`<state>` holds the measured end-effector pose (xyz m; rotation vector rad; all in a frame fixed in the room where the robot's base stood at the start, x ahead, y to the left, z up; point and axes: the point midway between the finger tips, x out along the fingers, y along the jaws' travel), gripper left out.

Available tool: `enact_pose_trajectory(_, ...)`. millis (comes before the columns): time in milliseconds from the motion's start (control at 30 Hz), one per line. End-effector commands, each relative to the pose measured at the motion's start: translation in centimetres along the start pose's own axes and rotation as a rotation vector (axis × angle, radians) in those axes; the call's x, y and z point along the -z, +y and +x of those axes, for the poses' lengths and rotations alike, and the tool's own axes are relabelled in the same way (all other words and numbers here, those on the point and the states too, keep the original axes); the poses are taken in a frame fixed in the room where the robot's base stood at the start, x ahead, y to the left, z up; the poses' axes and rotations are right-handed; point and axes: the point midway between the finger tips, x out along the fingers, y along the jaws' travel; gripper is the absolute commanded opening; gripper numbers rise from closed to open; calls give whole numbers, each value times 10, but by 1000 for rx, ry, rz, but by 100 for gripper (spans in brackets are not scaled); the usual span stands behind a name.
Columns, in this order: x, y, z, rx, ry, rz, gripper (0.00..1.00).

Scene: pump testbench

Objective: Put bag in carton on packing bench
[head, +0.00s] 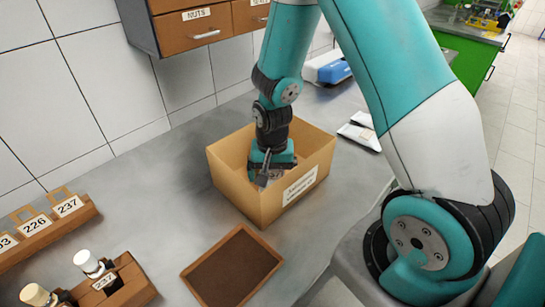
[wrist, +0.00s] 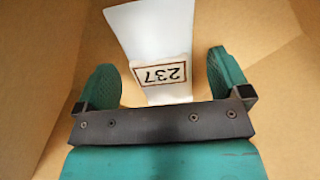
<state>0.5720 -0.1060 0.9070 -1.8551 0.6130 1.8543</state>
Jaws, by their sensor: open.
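An open cardboard carton (head: 247,191) with a white label stands on the grey bench (head: 140,215). My gripper (head: 265,178) reaches down inside the carton. In the wrist view my gripper (wrist: 162,85) has its teal fingers spread wide apart. A white bag (wrist: 150,35) with a label reading 237 shows between and beyond the fingers, against the brown carton walls. The fingers show gaps to the bag on both sides. In the head view the bag is mostly hidden by my gripper and the carton wall.
A brown tray (head: 232,268) lies in front of the carton. At left are a numbered wooden rack (head: 45,228) and a wooden holder with bottles (head: 110,280). Drawers (head: 205,28) hang above the bench at the back. White packets (head: 360,130) lie right of the carton.

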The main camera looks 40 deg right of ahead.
Motion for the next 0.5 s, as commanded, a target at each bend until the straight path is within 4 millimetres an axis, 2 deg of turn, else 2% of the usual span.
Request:
enact_pose_trajectory(300, 1, 0, -67, 4, 6, 0, 95)
enact_pose_trajectory(500, 1, 0, -100, 3, 4, 0, 95)
